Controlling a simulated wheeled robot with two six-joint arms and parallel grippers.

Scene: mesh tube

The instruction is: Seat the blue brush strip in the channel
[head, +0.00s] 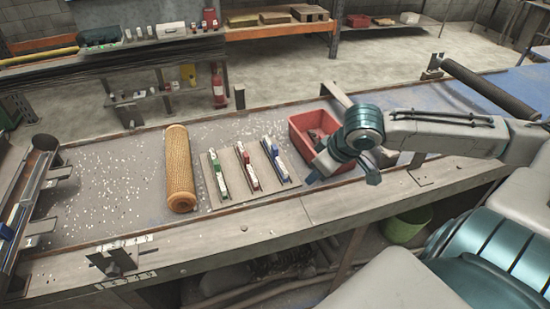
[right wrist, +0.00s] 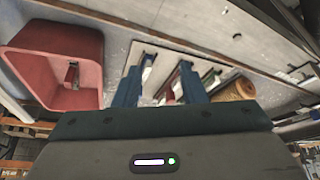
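The blue brush strip (head: 275,160) lies on a flat board, rightmost of three colour-marked strips. It also shows between my fingers in the right wrist view (right wrist: 148,66). My right gripper (head: 341,177) is open, fingers well apart, above the belt to the right of the board. No strip touches its fingers in the right wrist view (right wrist: 158,86). I cannot tell for certain which part is the channel. A slotted rail (head: 20,215) with white and blue pieces stands at the far left. My left gripper is not in view.
A red strip (head: 247,168) and a green strip (head: 217,177) share the board (head: 207,190). A tan mesh tube (head: 180,168) lies left of it. A red bin (head: 301,142) stands right of it, beside my right gripper. White bits litter the belt (head: 110,185).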

